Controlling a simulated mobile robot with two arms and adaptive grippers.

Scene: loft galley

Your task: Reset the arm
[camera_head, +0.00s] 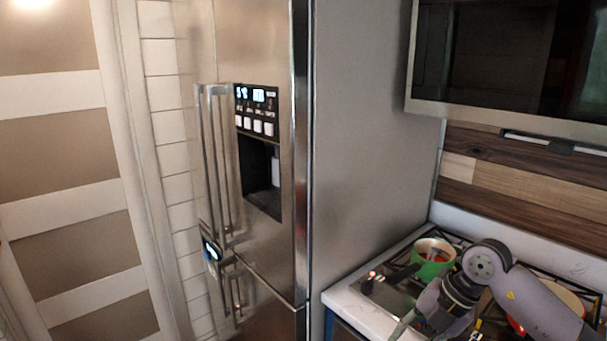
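My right arm (535,300) comes in from the lower right, over the stove. Its grey joints bend down toward the bottom edge of the picture. Its gripper end is at or beyond the bottom edge, and I cannot make out two separate fingers or anything held. My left arm and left gripper are not in view.
A steel fridge (255,50) with long vertical handles (215,150) stands at centre left. A green pot (431,270) and an orange-red pan (563,291) sit on the stove, close to my arm. A microwave (510,55) hangs above. White counter edge (345,303) borders the stove.

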